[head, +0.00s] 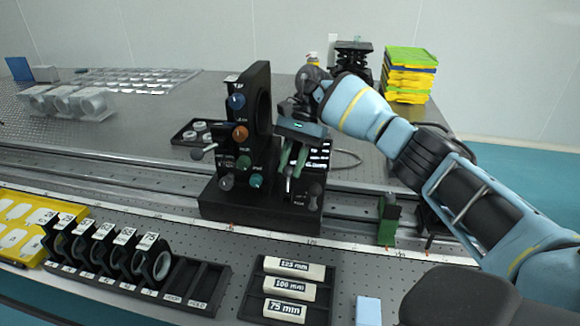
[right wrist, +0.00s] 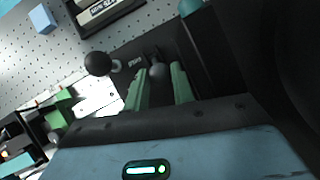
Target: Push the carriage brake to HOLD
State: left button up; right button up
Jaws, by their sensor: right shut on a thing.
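The black carriage (head: 258,195) stands on the rail in the middle of the head view, with an upright plate and several coloured knobs. My right gripper (head: 292,168) comes down at the carriage's right side, with its green fingers around a small grey lever. In the right wrist view the gripper (right wrist: 160,82) has the grey lever (right wrist: 157,68) between its fingers. A black ball knob (right wrist: 97,64) stands beside it, apart from the fingers. The small labels are too blurred to read, so I cannot tell which control is the brake or its position. My left gripper is out of view.
A rack of black ring mounts (head: 110,250) stands front left. A tray of labelled white blocks (head: 285,290) is in front of the carriage. Stacked coloured trays (head: 408,75) stand at the back.

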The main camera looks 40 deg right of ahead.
jog(key=shift+r, duration=0.1)
jog(key=o, duration=0.7)
jog(key=shift+w+d+r, duration=0.15)
jog(key=shift+d+r, duration=0.1)
jog(key=shift+r, duration=0.1)
jog(key=v, duration=0.7)
jog(key=shift+f, duration=0.1)
